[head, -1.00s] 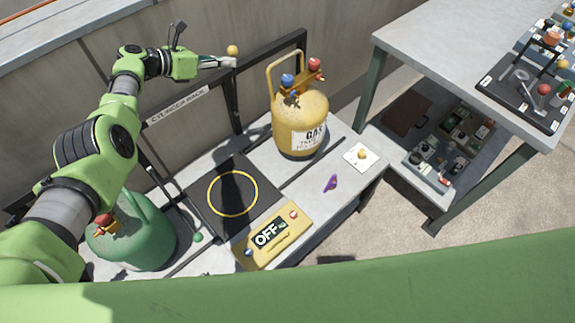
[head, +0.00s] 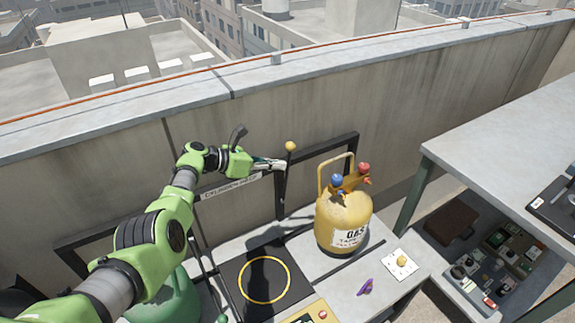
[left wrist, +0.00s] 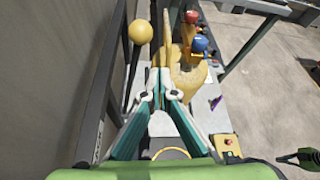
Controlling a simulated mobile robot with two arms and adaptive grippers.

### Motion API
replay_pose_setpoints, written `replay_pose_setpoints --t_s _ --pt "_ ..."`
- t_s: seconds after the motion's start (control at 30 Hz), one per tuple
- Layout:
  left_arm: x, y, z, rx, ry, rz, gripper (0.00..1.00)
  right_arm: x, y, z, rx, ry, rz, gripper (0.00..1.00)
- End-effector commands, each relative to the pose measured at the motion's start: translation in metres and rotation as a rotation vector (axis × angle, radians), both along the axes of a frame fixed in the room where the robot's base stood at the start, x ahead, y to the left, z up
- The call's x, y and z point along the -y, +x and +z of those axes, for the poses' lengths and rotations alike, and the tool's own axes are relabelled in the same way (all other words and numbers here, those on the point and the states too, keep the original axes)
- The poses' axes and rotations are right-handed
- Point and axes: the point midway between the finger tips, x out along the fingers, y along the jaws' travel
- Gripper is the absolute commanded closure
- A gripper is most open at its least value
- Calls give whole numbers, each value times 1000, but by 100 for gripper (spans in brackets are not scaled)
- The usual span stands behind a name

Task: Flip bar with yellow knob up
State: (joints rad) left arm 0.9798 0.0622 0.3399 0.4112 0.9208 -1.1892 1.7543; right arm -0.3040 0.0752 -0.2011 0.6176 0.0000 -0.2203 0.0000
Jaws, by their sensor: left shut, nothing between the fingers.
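The yellow knob (head: 291,147) is a ball on top of a thin dark bar (head: 284,185). The bar stands near upright at the black rack frame against the wall. My left gripper (head: 282,165) is shut and empty, its tips beside the bar just below the knob in the head view. In the left wrist view the knob (left wrist: 141,31) shows left of and beyond the shut fingertips (left wrist: 163,72). I cannot tell whether they touch the bar. A green and dark part of mine (left wrist: 300,158) shows at the lower right; its fingers cannot be made out.
A yellow gas cylinder (head: 343,220) with blue and red knobs stands right of the bar. A black mat (head: 236,270) with a yellow ring, a purple piece (head: 366,287) and a white plate (head: 399,265) lie on the bench. A grey table (head: 500,140) stands at right.

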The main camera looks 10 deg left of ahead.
Motion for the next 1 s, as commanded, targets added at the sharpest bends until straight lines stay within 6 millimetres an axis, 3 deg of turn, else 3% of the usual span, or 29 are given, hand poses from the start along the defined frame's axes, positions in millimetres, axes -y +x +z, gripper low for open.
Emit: replay_pose_setpoints --t_s 0.2,0.4,1.0 --pt "-42 -15 12 -4 3 -2 100 6 1 10 2 -7 2 100" --pt "-60 -21 16 -8 1 -4 100 6 8 9 11 -6 2 100" --pt "-63 -22 17 -9 1 -6 100 5 7 9 9 -5 0 100"
